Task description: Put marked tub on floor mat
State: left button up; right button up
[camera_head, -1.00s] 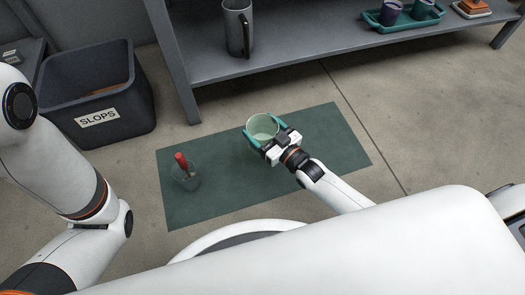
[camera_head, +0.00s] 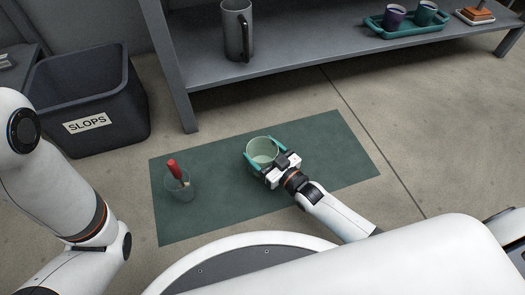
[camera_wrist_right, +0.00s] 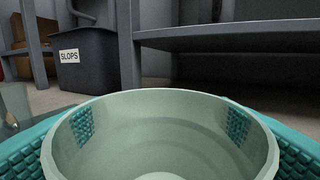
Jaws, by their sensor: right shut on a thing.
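The pale green tub (camera_head: 262,149) is in the middle of the head view, upright and open at the top. My right gripper (camera_head: 265,155) is shut on it, with a teal finger on either side. The tub is over the dark green floor mat (camera_head: 222,198); I cannot tell whether its base touches the mat. In the right wrist view the tub's rim (camera_wrist_right: 160,98) fills the lower middle, and its inside looks empty. No mark on the tub shows. My left gripper is out of view; only my left arm shows.
A clear cup (camera_head: 181,188) with a red-handled tool stands on the mat's left part. A dark bin (camera_head: 90,100) labelled SLOPS stands at left. A grey shelf (camera_head: 310,62) behind holds a metal jug (camera_head: 237,30) and a teal tray (camera_head: 405,27) with cups. The mat's right part is clear.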

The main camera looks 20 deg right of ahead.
jog(key=o, duration=1.3)
